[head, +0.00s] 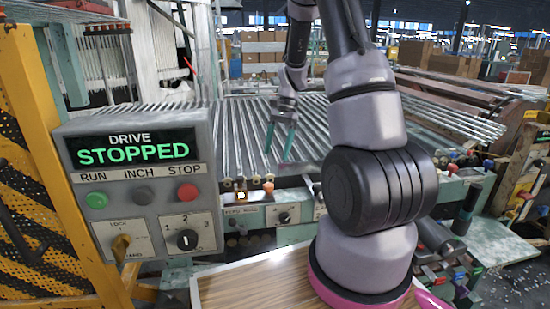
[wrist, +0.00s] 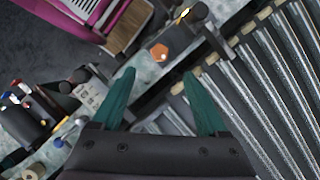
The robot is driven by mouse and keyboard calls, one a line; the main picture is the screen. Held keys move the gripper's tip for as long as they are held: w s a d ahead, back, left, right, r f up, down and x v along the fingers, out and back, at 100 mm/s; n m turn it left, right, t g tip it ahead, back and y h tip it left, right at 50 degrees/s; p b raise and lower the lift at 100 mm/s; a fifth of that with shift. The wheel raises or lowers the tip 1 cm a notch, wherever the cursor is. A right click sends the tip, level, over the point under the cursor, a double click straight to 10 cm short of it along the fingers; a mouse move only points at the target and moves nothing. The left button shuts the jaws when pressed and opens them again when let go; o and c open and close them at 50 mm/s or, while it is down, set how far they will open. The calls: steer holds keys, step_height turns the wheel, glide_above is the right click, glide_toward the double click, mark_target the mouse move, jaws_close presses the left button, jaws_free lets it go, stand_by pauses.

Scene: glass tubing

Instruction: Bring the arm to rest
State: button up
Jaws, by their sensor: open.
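My gripper (head: 281,138) hangs from my arm over the near end of the roller bed in the head view. Its two green fingers are apart with nothing between them. In the wrist view the open fingers (wrist: 158,105) point toward the bed's edge, near an orange knob (wrist: 159,52). My arm rises at the right of the head view and bends down to the gripper. The fingers appear to be above the rollers, clear of them, though the exact height is hard to tell.
A control box (head: 140,185) at the left reads "DRIVE STOPPED", with green, grey and red buttons. The glass-tube roller bed (head: 240,135) fills the middle. A yellow perforated guard (head: 40,180) stands far left. A lower panel (head: 250,217) has a dial. Cardboard boxes (head: 262,50) stand behind.

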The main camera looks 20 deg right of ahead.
stand_by(0.4)
steer(key=s+a+r+n+t, duration=0.2)
steer(key=s+r, duration=0.1)
steer(key=r, duration=0.6)
steer(key=s+a+r+n+t, duration=0.15)
steer(key=s+r, duration=0.25)
steer(key=r, duration=0.4)
steer(key=s+a+r+n+t, duration=0.1)
steer(key=s+r+n+t, duration=0.1)
steer(key=s, duration=0.4)
steer(key=s+a+r+n+t+h, duration=0.1)
steer(key=s+r+t, duration=0.3)
steer(key=s+r, duration=0.2)
steer(key=shift+s+a+r+n+h, duration=0.3)
steer(key=shift+s+a+r+n, duration=0.1)
steer(key=shift+r, duration=0.3)
steer(key=shift+a, duration=0.1)
